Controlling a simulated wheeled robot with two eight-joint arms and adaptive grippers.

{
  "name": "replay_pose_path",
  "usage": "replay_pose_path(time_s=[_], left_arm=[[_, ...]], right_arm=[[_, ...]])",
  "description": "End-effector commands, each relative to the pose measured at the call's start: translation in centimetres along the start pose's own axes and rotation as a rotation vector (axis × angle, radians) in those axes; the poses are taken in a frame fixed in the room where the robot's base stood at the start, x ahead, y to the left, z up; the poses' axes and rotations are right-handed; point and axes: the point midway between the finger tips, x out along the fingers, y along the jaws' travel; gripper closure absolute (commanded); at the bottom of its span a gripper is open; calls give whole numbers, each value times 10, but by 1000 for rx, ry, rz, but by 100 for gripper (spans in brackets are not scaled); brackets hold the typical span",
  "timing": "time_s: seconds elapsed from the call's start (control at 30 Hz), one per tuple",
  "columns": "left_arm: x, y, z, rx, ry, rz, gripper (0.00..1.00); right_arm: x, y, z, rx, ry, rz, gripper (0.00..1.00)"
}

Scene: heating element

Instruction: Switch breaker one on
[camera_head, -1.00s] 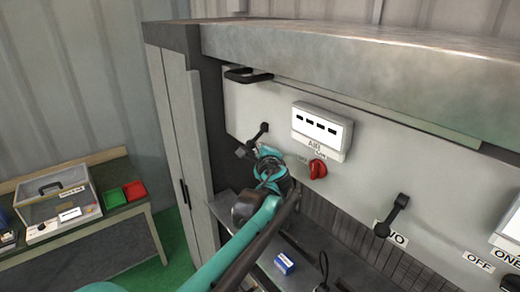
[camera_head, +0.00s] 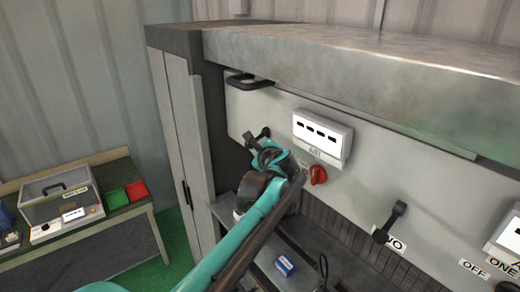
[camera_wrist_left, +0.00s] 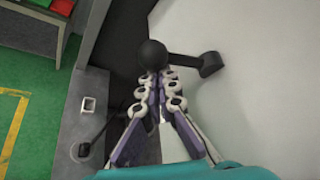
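A black lever with a round knob (camera_head: 249,137) sits on the pale panel at its left end; no label is readable beside it. In the left wrist view the knob (camera_wrist_left: 152,55) is right at the fingertips, and its arm runs right to a pivot on the panel. My left gripper (camera_head: 262,150) is at this lever, its fingers (camera_wrist_left: 160,78) drawn nearly together behind and under the knob. The knob covers the tips, and it does not look clasped between them. A second black lever (camera_head: 388,222) stands by a partly hidden label ending in "WO". My right gripper is out of view.
A white meter box (camera_head: 322,137) and a red rotary knob (camera_head: 318,174) are right of my left gripper. A black handle (camera_head: 249,80) sticks out above.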

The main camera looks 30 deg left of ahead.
Motion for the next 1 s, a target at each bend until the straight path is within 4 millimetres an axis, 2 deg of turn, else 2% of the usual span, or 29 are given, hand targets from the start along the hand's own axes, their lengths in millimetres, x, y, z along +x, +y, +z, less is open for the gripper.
replay_pose_path(time_s=[0.4, 1.0], left_arm=[[-12, -16, 21, 342, -1, 201, 100], [-20, -38, 34, 338, -1, 198, 100]], right_arm=[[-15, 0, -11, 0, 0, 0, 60], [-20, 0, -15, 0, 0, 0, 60]])
